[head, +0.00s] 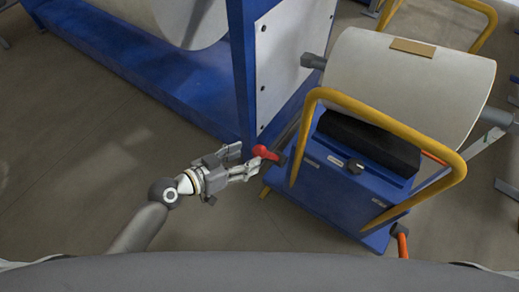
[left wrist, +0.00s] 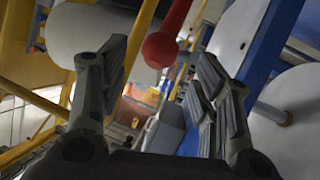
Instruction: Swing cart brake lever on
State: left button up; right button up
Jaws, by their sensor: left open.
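The blue cart (head: 335,185) stands right of centre in the head view. A red lever with a round knob (head: 260,151) sticks out from the cart's left side; its knob and shaft also show in the left wrist view (left wrist: 160,49). My left gripper (head: 246,160) is open and empty, with its fingers pointing at the knob. In the left wrist view the knob lies ahead in the gap between the spread fingers (left wrist: 165,85), and I see no grip on it. My right gripper is not in view.
A yellow rail (head: 385,122) arches over the cart, which carries a large cream roll (head: 410,85). A blue machine frame (head: 245,70) stands close behind my left gripper. An orange-red handle (head: 402,243) shows at the cart's right. The floor at left is clear.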

aim_at(254, 154)
pick_arm(q)
jog(key=x, duration=0.6)
jog(key=shift+w+d+f, duration=0.1)
jog(key=shift+d, duration=0.05)
grip_shut()
